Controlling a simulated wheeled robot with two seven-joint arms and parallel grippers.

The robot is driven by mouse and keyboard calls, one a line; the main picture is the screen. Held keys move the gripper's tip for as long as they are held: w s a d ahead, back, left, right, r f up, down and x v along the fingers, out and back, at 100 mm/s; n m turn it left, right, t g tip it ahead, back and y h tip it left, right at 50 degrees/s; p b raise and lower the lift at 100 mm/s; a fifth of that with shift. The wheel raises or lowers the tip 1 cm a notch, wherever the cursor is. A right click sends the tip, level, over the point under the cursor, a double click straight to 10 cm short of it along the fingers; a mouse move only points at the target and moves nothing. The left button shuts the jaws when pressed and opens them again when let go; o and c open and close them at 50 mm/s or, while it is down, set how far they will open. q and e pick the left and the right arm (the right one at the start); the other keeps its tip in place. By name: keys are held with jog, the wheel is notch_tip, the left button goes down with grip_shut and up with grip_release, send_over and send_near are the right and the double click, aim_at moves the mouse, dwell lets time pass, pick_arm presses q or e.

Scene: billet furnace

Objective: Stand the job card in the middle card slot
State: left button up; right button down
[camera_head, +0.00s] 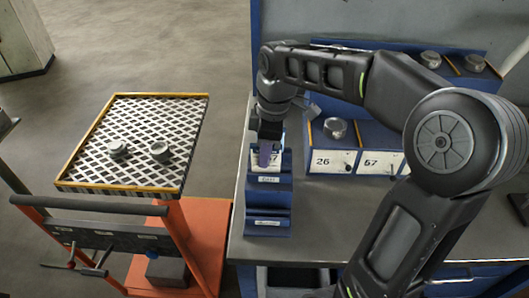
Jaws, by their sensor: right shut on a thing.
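My right gripper (266,148) points down over the blue stepped card rack (267,222) at the front left of the workbench. It is shut on the job card (275,160), of which a small pale part shows at the fingers, just above the rack's labelled middle step. The fingers and wrist hide most of the card and the rear of the rack. I cannot tell whether the card's lower edge is inside the middle slot. My left gripper is out of view.
A blue panel with numbered white cards (331,162) and a metal billet (335,128) stands right of the rack. More billets (431,60) sit behind.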

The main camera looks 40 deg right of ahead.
jog(key=shift+f, duration=0.25)
jog(key=c, duration=1.5)
grip_release()
jog(key=shift+o, duration=0.2)
jog(key=shift+r, duration=0.1)
jog(key=r, duration=0.7)
jog(key=shift+s+d+r, duration=0.3)
jog(key=shift+d+r, duration=0.05)
jog(key=shift+d, duration=0.05)
